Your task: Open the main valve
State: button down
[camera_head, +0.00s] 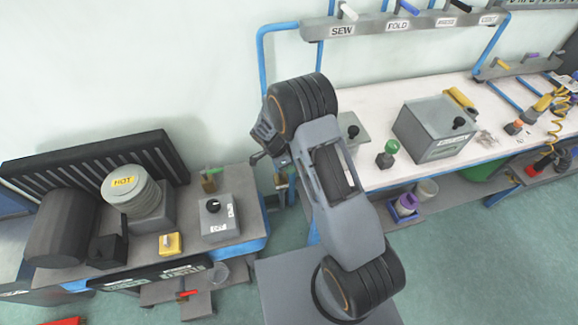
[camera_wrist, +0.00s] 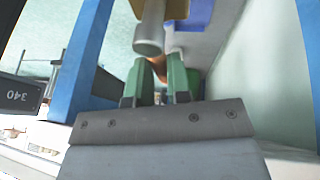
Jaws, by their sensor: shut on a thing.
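My gripper (camera_wrist: 161,70) shows in the wrist view with two green fingers. It is shut on a small orange-brown part (camera_wrist: 159,66), mostly hidden between the fingers. I cannot tell for sure whether this part is the main valve's handle. A grey cylinder (camera_wrist: 148,42) and a tan block stand just beyond the fingertips. In the head view my gripper (camera_head: 257,158) is in the gap between the two benches, its fingertips mostly hidden by my wrist. A brass-coloured fitting (camera_head: 281,179) shows just below it. A green-handled fitting (camera_head: 210,181) stands on the left bench.
Blue frame posts (camera_wrist: 78,55) run close on both sides of my gripper. The right bench (camera_head: 385,118) carries more boxes and knobs. Open floor lies in front.

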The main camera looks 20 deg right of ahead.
jog(key=shift+f+b, duration=0.1)
jog(key=shift+b, duration=0.3)
jog(key=shift+s+m+b, duration=0.1)
jog(key=shift+m+b, duration=0.3)
jog(key=shift+m, duration=0.1)
jog(key=shift+s+f+m+g+y+b, duration=0.15)
jog(key=shift+m+g+y+b, duration=0.1)
jog(key=shift+m+b, duration=0.35)
jog(key=shift+s+r+m+g+y+b, duration=0.15)
jog(key=shift+m+g+b, duration=0.1)
jog(key=shift+m+b, duration=0.3)
jog(key=shift+s+a+m+g+y+b, duration=0.1)
jog(key=shift+s+m+g+y+b, duration=0.2)
jog(key=shift+m, duration=0.6)
jog(key=shift+s+a+m+g+y+b, duration=0.15)
jog(key=shift+s+m+y+b, duration=0.2)
jog(key=shift+m, duration=0.5)
jog(key=shift+s+a+m+g+y+b, duration=0.15)
jog(key=shift+m+g+y+b, duration=0.2)
jog(key=shift+m, duration=0.55)
jog(key=c, duration=1.1)
grip_release()
jog(key=shift+r, duration=0.2)
